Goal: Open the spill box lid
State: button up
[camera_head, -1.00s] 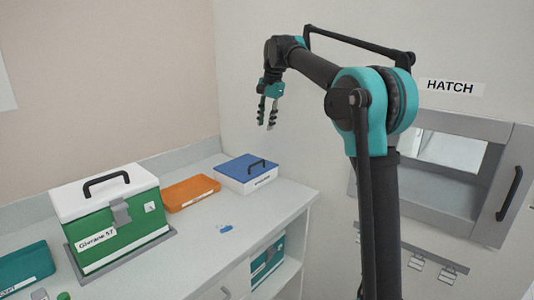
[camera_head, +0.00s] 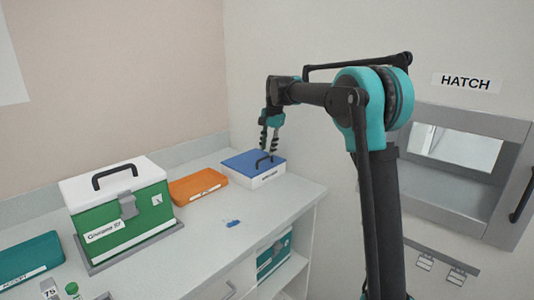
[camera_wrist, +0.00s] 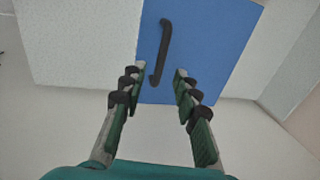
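The spill box (camera_head: 265,179) is a white box with a blue lid (camera_head: 242,160) and a black bar handle (camera_head: 264,160). It stands at the right end of the counter, and its lid is down. My gripper (camera_head: 269,150) points down just above the lid near the handle. In the wrist view my gripper (camera_wrist: 160,75) has its two fingers spread apart with nothing between them. The black handle (camera_wrist: 162,52) lies ahead of the fingertips, roughly in line with the gap, over the blue lid (camera_wrist: 205,50).
An orange case (camera_head: 197,187) lies left of the spill box. A green box with a white lid (camera_head: 120,210) stands further left, beside a teal case (camera_head: 28,258). A small blue item (camera_head: 232,223) lies on the counter (camera_head: 190,245). The hatch (camera_head: 465,165) is on the right wall.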

jog(key=shift+w+a+f, duration=0.1)
jog(key=shift+a+f, duration=0.05)
jog(key=shift+f, duration=0.55)
jog(key=shift+w+a+f, duration=0.1)
jog(key=shift+f, duration=0.55)
grip_shut()
